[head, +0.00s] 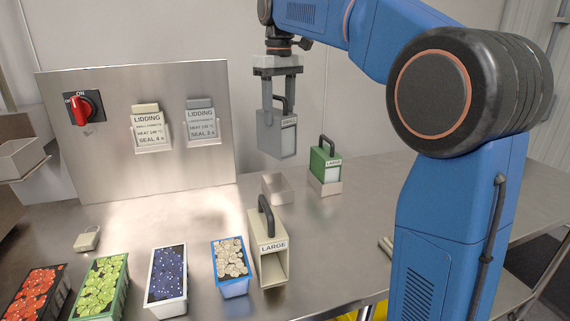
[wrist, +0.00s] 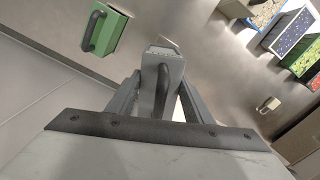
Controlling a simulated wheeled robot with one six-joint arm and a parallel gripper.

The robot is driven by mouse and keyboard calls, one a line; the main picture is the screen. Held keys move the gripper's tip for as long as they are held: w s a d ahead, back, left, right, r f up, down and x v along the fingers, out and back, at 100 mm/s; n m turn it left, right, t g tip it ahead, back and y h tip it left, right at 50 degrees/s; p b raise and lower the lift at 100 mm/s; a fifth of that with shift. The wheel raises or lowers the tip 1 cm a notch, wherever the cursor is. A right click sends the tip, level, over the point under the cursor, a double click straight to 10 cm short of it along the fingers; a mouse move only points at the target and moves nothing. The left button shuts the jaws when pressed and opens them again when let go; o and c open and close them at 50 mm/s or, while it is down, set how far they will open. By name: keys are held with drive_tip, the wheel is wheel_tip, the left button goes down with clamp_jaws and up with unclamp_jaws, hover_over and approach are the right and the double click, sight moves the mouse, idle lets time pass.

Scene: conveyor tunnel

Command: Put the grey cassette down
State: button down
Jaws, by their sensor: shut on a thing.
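The wrist view also shows the grey cassette (wrist: 162,68) between the fingers of my gripper (wrist: 157,100). Below it on the table stands an empty low holder (head: 277,189), apart from the cassette in the head view.
A green cassette (head: 325,160) stands in a holder to the right. A cream cassette (head: 268,247) stands in front. Several food trays, one with blueberries (head: 166,274), line the front left. A steel panel (head: 100,155) with a red switch (head: 81,110) stands behind.

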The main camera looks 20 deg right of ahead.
sight(279, 142)
drive_tip(key=shift+f, duration=4.6)
drive_tip(key=c, duration=0.9)
unclamp_jaws()
wheel_tip(279, 142, up, 13)
drive_tip(key=shift+r, duration=0.1)
